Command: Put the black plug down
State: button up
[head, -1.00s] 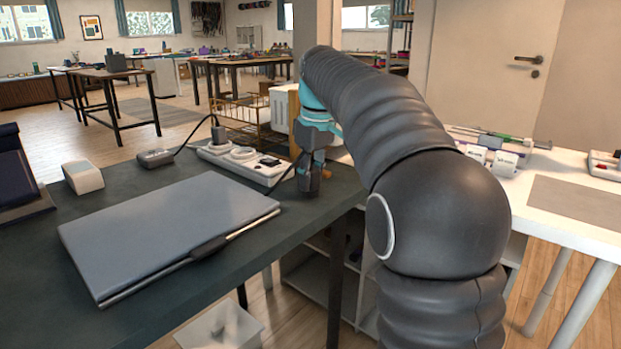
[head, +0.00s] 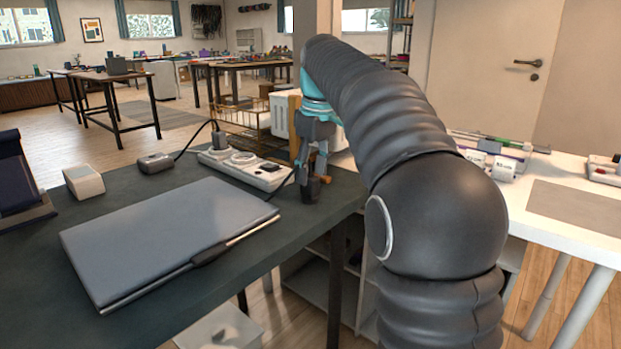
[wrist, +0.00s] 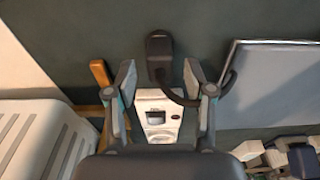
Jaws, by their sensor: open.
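The black plug (head: 311,190) stands on the dark table top near its right edge, close to the near end of the white power strip (head: 245,169). In the wrist view the plug (wrist: 158,45) is just beyond my fingertips, its black cord curving off to the right behind one finger. My gripper (head: 314,172) is above the plug in the head view. In the wrist view my gripper (wrist: 160,78) has its two fingers apart with nothing between them, and the power strip (wrist: 158,115) shows below and behind them.
A closed grey laptop (head: 165,235) lies to the left. A black adapter (head: 156,162) and a white box-like item (head: 83,181) are behind it. An orange-brown handle (wrist: 100,73) lies close beside one finger. A white ribbed container (wrist: 40,140) stands beyond the table edge.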

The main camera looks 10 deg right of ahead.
aim_at(316, 179)
notch_tip(316, 179, up, 9)
jog(key=p, duration=0.2)
jog(key=shift+s+d, duration=0.35)
jog(key=shift+s, duration=0.1)
jog(key=s+f+m+t, duration=0.15)
jog(key=s+f, duration=0.25)
jog(key=s, duration=0.4)
jog(key=s+f+m+t, duration=0.1)
jog(key=s+f+m, duration=0.25)
jog(key=s, duration=0.45)
jog(key=s+f+m+t, duration=0.2)
jog(key=s+f, duration=1.1)
jog(key=f, duration=0.2)
jog(key=shift+s+a+f+h, duration=0.15)
jog(key=shift+a+f+h, duration=0.1)
jog(key=shift+a+h, duration=0.2)
